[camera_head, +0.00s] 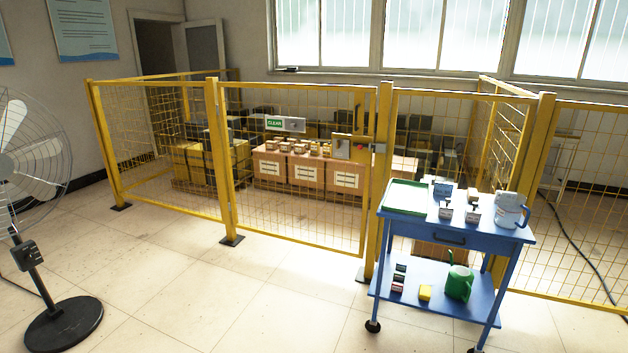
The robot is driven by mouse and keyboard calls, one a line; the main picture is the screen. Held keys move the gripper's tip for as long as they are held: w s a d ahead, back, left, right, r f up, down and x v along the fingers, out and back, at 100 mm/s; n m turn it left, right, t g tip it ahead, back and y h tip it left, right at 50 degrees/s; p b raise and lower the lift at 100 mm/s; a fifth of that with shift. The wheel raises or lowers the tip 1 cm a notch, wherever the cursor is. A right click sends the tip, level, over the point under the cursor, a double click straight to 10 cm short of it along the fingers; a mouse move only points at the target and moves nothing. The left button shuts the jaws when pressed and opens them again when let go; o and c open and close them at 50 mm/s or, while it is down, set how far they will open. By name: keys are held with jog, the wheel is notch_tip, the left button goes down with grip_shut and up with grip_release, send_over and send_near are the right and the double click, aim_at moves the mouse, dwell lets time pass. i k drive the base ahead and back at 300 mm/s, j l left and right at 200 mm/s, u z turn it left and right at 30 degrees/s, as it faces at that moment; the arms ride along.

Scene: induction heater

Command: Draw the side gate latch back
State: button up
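A yellow mesh fence with a gate panel (300,225) stands across the middle of the room, and the gate looks closed. A grey latch plate (341,147) sits at the gate's right edge, with a small red spot beside it. A small grey piece (379,148) lies on the adjoining yellow post (383,185), level with the plate. The latch is too small here to tell whether its bolt is drawn or thrown. A green and white "CLEAR" sign (285,124) hangs on the gate. My gripper is not in view.
A blue wheeled cart (455,236) stands in front of the fence, close to the right of the latch post, carrying a green tray, jugs and small blocks. A black-based fan (62,322) stands at left. The tiled floor (235,290) before the gate is clear. Boxes (342,178) stand behind it.

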aim_at(360, 147)
jog(key=i, duration=2.05)
jog(key=i+z, duration=0.15)
jog(key=i, duration=0.3)
jog(key=i+j+z, duration=0.2)
jog(key=i, duration=0.2)
jog(key=i+j+z, duration=0.15)
jog(key=i, duration=0.3)
jog(key=i+j+z, duration=0.2)
jog(key=i, duration=0.2)
